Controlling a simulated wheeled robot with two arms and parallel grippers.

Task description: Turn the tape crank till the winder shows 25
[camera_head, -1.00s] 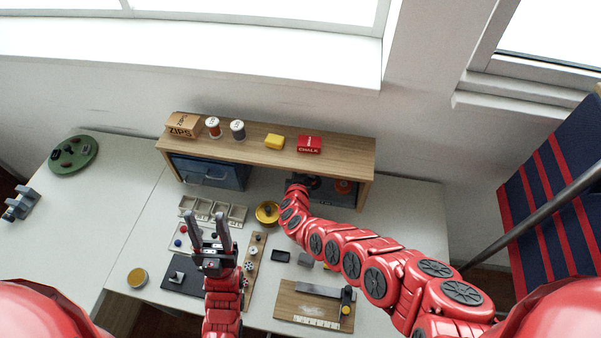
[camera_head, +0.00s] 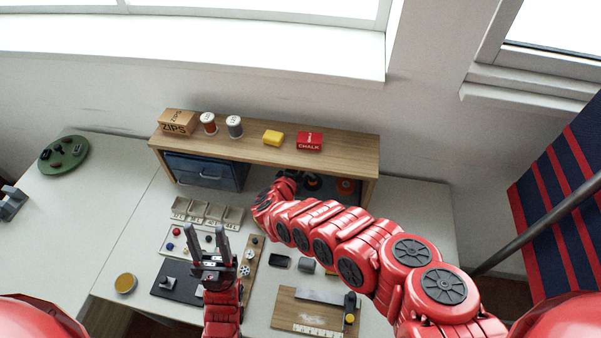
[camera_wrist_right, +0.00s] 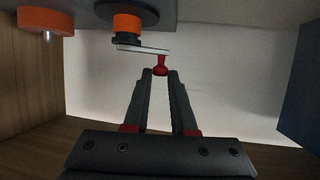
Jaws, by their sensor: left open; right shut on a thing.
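The tape winder is under the wooden shelf; in the right wrist view it has an orange hub (camera_wrist_right: 127,24) on a dark disc. A pale crank arm (camera_wrist_right: 143,50) runs right from below the hub to a small red knob (camera_wrist_right: 161,66). My right gripper (camera_wrist_right: 160,76) is shut on that knob at its fingertips. In the head view my right wrist reaches under the shelf, and the crank is not clear. The winder's number cannot be read. My left gripper (camera_head: 206,232) is open and empty above the left-middle of the table.
The shelf (camera_head: 350,152) carries a ZIPS box (camera_head: 177,122), two spools, a yellow block (camera_head: 272,138) and a red CHALK box (camera_head: 309,141). A blue drawer (camera_head: 203,171) is under its left side. A second orange wheel (camera_wrist_right: 46,20) hangs left of the winder. Small trays and boards fill the mid-table.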

